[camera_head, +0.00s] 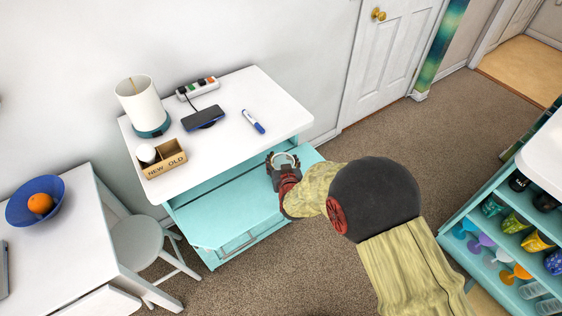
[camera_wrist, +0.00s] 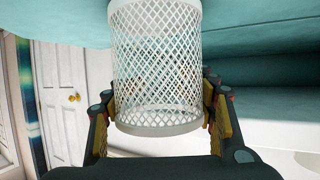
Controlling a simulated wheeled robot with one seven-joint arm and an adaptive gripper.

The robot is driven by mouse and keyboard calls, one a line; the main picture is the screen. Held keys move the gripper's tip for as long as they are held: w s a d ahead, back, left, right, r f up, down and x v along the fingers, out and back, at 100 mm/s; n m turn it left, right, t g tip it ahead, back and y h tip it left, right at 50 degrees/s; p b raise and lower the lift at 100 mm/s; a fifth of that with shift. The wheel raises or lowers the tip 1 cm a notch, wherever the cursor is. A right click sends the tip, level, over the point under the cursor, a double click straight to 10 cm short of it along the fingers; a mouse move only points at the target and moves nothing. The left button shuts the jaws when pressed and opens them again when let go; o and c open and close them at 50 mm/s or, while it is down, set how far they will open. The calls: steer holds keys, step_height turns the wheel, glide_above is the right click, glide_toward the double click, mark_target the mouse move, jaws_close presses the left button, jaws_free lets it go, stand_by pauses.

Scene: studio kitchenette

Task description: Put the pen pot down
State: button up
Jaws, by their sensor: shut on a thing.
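The pen pot is a white wire-mesh cup (camera_wrist: 158,65), seen large in the wrist view. My gripper (camera_wrist: 163,105) is shut on it, one finger on each side of the mesh. In the head view my gripper (camera_head: 282,164) is at the right end of the lower teal surface (camera_head: 225,215), just off the front right of the white top. The pot's pale ring (camera_head: 285,159) shows between the fingers there. No pens are visible through the mesh. I cannot tell whether the pot touches the teal surface.
The white top (camera_head: 225,135) holds a lamp (camera_head: 143,105), a power strip (camera_head: 198,88), a dark phone-like device (camera_head: 203,117), a blue marker (camera_head: 253,121) and a wooden NEW/OLD box (camera_head: 166,160). Its front right is clear. A grey stool (camera_head: 140,243) stands left; shelves (camera_head: 490,235) stand right.

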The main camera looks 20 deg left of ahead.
steer(key=shift+f, duration=0.15)
steer(key=shift+f, duration=0.1)
steer(key=o, duration=0.7)
steer(key=shift+f, duration=0.1)
steer(key=o, duration=0.6)
steer(key=shift+r, duration=0.2)
steer(key=shift+s+d+r, duration=0.1)
steer(key=shift+s+r, duration=0.1)
steer(key=shift+s, duration=0.05)
steer(key=p+v, duration=0.3)
steer(key=v, duration=0.8)
steer(key=shift+s+d+p, duration=0.1)
steer(key=shift+s+p, duration=0.2)
